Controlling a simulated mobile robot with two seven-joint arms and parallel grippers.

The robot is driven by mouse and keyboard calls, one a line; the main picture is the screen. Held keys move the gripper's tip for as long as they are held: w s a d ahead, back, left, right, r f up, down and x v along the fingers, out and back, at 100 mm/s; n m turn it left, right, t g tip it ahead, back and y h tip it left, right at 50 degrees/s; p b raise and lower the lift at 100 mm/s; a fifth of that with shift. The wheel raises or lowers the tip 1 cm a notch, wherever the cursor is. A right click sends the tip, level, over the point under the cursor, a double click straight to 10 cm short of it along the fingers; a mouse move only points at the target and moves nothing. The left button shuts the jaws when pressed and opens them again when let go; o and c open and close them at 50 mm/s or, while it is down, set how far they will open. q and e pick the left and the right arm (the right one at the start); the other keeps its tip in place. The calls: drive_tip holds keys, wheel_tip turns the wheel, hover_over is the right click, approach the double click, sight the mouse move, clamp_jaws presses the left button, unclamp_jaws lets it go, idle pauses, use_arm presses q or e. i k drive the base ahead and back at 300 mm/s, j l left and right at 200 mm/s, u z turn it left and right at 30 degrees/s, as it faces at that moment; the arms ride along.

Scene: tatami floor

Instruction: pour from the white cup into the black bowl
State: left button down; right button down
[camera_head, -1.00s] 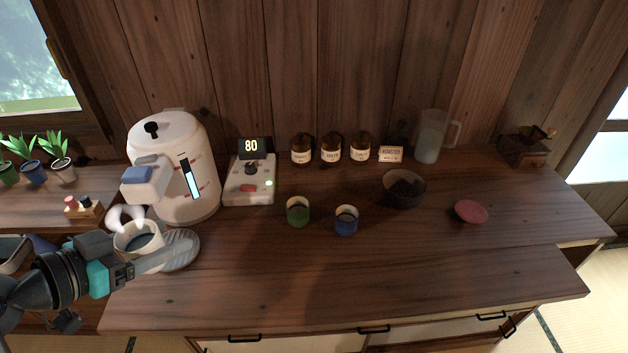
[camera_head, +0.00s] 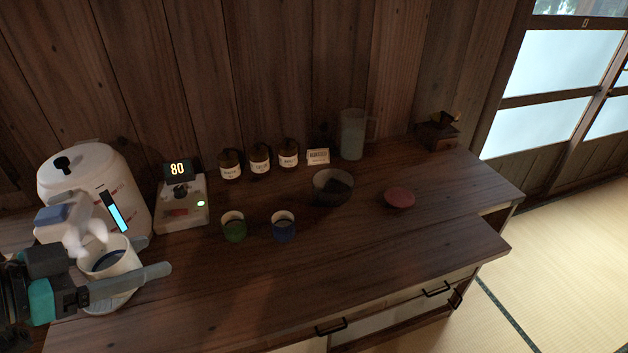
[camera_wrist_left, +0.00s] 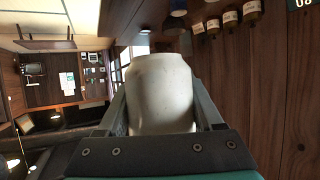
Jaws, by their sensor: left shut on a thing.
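The white cup (camera_head: 121,260) is in my left gripper (camera_head: 130,283) at the lower left of the head view, in front of the white dispenser. It looks upright, with dark contents inside its rim. In the left wrist view the cup (camera_wrist_left: 162,92) fills the space between the two fingers, which are shut on it. The black bowl (camera_head: 325,194) stands on the wooden counter well to the right of the cup, with something dark inside. My right gripper is not in view.
A green cup (camera_head: 234,230) and a blue cup (camera_head: 283,230) stand between the white cup and the bowl. The dispenser (camera_head: 85,180), control box (camera_head: 182,210), brown jars (camera_head: 259,160) and clear pitcher (camera_head: 353,135) line the back. A pink dish (camera_head: 399,198) lies right of the bowl. The front counter is clear.

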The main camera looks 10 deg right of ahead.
sight(332, 187)
drive_tip(key=l+z, duration=0.15)
drive_tip(key=z, duration=0.7)
drive_tip(key=i+l, duration=0.7)
drive_tip(key=i, duration=0.2)
